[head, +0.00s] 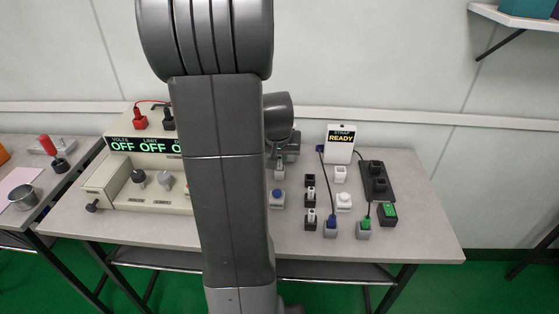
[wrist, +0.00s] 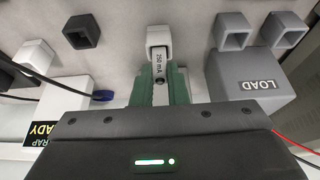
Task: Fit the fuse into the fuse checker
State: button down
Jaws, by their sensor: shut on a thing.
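In the wrist view, my gripper (wrist: 160,88) is shut on a slim fuse (wrist: 159,72) labelled "250 mA", held between its green fingers. The fuse's far end meets a white block (wrist: 159,37). I cannot tell whether the fuse is inside the block, touching it or in front of it. In the head view, my gripper (head: 281,156) is over the back middle of the table, partly hidden behind my arm. A pale block (head: 279,174) shows just below it. No visible label names a fuse checker, so I cannot tell which device it is.
A grey LOAD box (wrist: 255,82) with a grey square socket (wrist: 233,30) nearby is on the right in the wrist view. A black socket (wrist: 81,31) is on the left. The STRAP READY tester (head: 341,144) stands at the back. The table's right front (head: 420,235) is clear.

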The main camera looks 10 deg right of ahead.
jog(key=shift+f, duration=0.35)
jog(key=shift+f, duration=0.1)
jog(key=shift+f, duration=0.15)
jog(key=c, duration=1.4)
grip_release()
jog(key=shift+c, duration=0.2)
jog(key=shift+r, duration=0.4)
jog(key=p+v, duration=0.2)
jog(key=v, duration=0.9)
jog(key=shift+s+r, duration=0.25)
jog(key=shift+r, duration=0.05)
jog(key=shift+a, duration=0.1)
